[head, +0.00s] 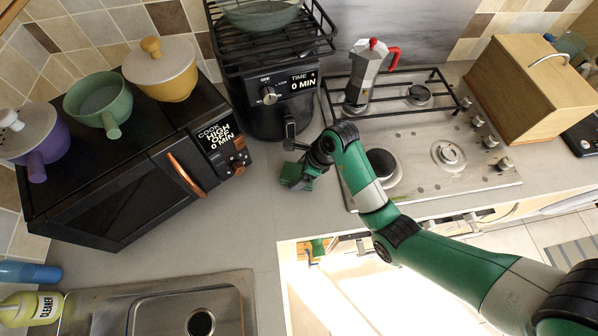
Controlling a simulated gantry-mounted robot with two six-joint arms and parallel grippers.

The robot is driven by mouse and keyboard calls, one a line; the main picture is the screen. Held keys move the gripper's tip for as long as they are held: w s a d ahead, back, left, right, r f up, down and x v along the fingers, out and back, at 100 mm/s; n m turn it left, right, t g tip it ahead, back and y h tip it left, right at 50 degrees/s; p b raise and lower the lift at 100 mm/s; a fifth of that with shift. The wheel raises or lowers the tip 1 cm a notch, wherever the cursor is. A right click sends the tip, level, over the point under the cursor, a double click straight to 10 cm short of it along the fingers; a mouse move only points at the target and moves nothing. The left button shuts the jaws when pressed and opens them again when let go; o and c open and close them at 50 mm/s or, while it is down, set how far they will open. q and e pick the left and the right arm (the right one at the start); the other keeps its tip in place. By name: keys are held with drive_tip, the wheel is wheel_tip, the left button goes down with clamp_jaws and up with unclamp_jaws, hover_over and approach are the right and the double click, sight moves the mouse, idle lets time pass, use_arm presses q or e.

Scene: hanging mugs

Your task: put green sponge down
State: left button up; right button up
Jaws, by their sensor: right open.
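A green block that looks like the green sponge (293,179) is on the grey counter in front of the black air fryer. My right arm reaches in from the lower right, and its right gripper (304,168) is at the sponge, pointing down. The right gripper is open. Its fingers are small and partly hidden by the wrist, so I cannot tell whether they touch the sponge. My left gripper is not in view.
The air fryer (268,108) stands just behind the gripper. A black microwave (115,185) with pots on top is at left. The stove (440,150) with a moka pot (366,75) is at right. A sink (170,305) is at lower left. The counter between is clear.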

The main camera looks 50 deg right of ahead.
sight(299, 173)
drive_tip(key=shift+s+a+f, duration=0.1)
drive_tip(key=shift+s+a+r+p, duration=0.1)
drive_tip(key=shift+r+p, duration=0.25)
drive_tip(key=shift+r, duration=0.1)
drive_tip(key=v, duration=0.6)
drive_tip(key=shift+p, duration=0.35)
drive_tip(key=p+v, duration=0.5)
drive_tip(key=shift+s+r+p, duration=0.1)
drive_tip(key=shift+r+p, duration=0.15)
drive_tip(key=shift+p, duration=0.1)
